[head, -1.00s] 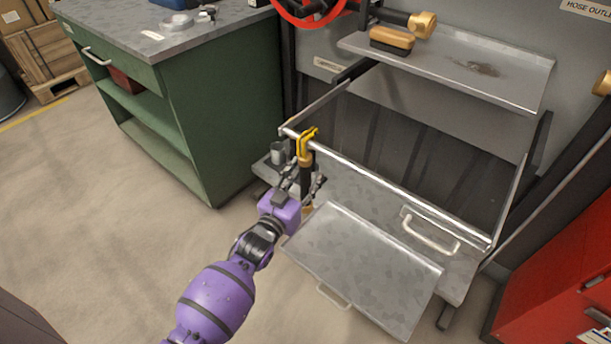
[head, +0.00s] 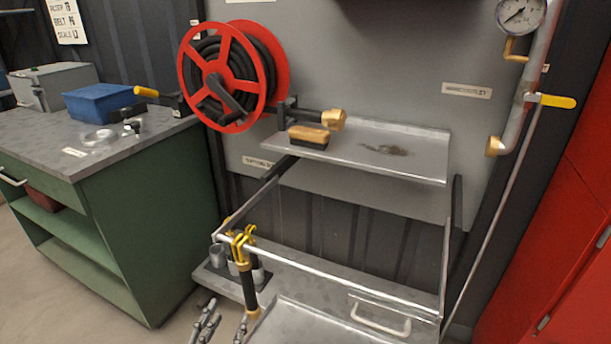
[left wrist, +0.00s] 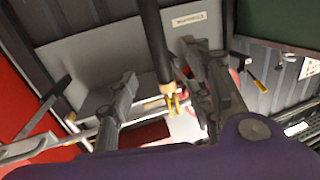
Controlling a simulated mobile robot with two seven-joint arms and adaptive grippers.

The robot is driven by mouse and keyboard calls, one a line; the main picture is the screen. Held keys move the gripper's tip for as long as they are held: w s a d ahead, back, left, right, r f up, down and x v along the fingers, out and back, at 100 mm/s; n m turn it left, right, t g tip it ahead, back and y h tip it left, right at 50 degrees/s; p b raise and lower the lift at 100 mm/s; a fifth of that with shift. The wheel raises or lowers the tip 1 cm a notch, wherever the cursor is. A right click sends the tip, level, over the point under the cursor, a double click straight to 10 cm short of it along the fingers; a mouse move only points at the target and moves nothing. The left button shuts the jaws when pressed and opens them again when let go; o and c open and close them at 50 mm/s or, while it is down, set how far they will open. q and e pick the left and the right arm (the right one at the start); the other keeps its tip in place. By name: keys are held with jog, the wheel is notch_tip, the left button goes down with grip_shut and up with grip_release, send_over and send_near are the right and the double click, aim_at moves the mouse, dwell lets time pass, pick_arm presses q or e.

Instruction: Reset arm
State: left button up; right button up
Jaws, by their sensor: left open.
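My left gripper (head: 227,312) shows only by its fingers at the bottom edge of the head view. It is open, just left of the lower end of a hanging tool. The tool has yellow prongs (head: 242,240) over the silver rail (head: 330,275) and a dark handle (head: 249,290) with a brass-coloured lower end. In the left wrist view, the open gripper (left wrist: 160,62) shows a finger on each side of the dark handle (left wrist: 157,45). Whether the fingers touch the handle cannot be told. The right gripper is not in view.
A green bench (head: 130,230) stands at the left, with a blue bin (head: 98,101) on top. A red hose reel (head: 228,75) and a metal shelf (head: 400,150) holding a brush (head: 309,137) are behind. A red cabinet (head: 560,230) is at right. Small cups stand beside the tool.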

pick_arm(q)
jog(key=s+d+f+g+y, duration=0.1)
jog(key=s+f+g, duration=0.2)
jog(key=s+f, duration=0.4)
jog(key=s+d+f+g, duration=0.1)
jog(key=s+f+g, duration=0.3)
jog(key=s, duration=0.5)
jog(key=s+f+n+g+y, duration=0.1)
jog(key=s+f+g, duration=0.15)
jog(key=s, duration=0.95)
jog(key=s+f+g, duration=0.2)
jog(key=s+f, duration=0.1)
jog(key=s, duration=1)
jog(key=w+r+t+p, duration=0.1)
jog(key=w+r+p, duration=0.2)
jog(key=r+p, duration=0.6)
jog(key=w+r+t+p, duration=0.1)
jog(key=w+r+p, duration=0.2)
jog(key=r+p, duration=0.6)
jog(key=shift+w+r+p, duration=0.35)
jog(key=shift+p, duration=0.55)
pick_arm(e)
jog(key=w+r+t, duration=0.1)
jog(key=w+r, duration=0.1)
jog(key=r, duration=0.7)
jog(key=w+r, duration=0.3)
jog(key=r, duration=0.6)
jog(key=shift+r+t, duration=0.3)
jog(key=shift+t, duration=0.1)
